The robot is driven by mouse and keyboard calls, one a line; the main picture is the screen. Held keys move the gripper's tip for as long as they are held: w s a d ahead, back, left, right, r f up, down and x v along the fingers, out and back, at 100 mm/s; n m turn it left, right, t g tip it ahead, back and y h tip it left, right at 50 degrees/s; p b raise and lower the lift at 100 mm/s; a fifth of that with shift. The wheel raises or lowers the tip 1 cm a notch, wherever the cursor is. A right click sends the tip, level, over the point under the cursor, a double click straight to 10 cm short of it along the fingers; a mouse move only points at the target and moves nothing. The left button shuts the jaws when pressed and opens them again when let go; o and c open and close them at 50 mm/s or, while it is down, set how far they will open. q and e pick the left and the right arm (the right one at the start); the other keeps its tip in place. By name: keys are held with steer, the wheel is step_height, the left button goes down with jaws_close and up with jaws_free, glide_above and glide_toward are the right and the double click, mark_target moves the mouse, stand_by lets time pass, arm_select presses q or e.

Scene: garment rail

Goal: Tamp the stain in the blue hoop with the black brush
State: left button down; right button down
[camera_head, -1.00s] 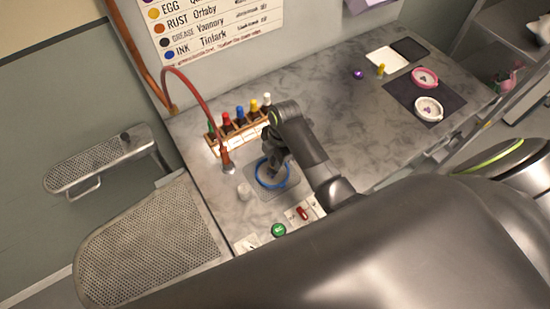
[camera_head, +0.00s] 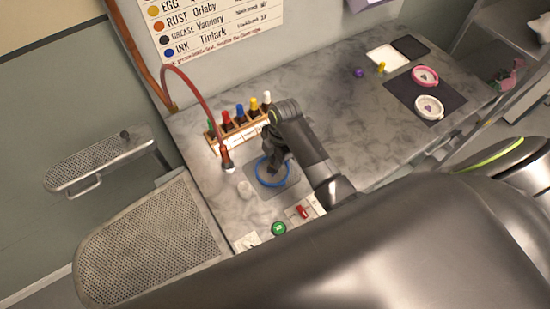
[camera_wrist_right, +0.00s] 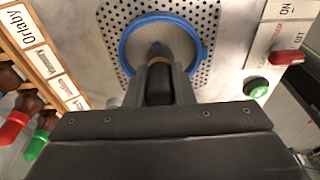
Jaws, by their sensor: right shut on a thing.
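The blue hoop (camera_head: 287,181) lies flat on a grey perforated plate on the counter. In the right wrist view the hoop (camera_wrist_right: 207,50) surrounds a pale grey-beige patch. My right gripper (camera_head: 271,168) points down over the hoop. In the wrist view its two fingers (camera_wrist_right: 160,82) are shut on the black brush (camera_wrist_right: 160,90), which has a brass-coloured band. The brush's far end is inside the hoop; I cannot tell whether it touches the fabric. My left gripper is not in view.
A wooden rack (camera_head: 240,134) of coloured bottles stands behind the hoop. A red hose with a nozzle (camera_head: 227,159) hangs close to its left. A green button (camera_head: 279,228) and red switch (camera_head: 303,211) are in front. Pink (camera_head: 425,75) and white (camera_head: 429,106) hoops lie far right.

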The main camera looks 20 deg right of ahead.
steer(key=shift+r, duration=0.35)
steer(key=shift+f, duration=0.15)
steer(key=shift+f+b, duration=0.45)
steer(key=shift+f, duration=0.4)
steer(key=shift+r, duration=0.1)
steer(key=shift+r+p, duration=0.5)
steer(key=shift+r, duration=0.4)
steer(key=shift+f, duration=0.15)
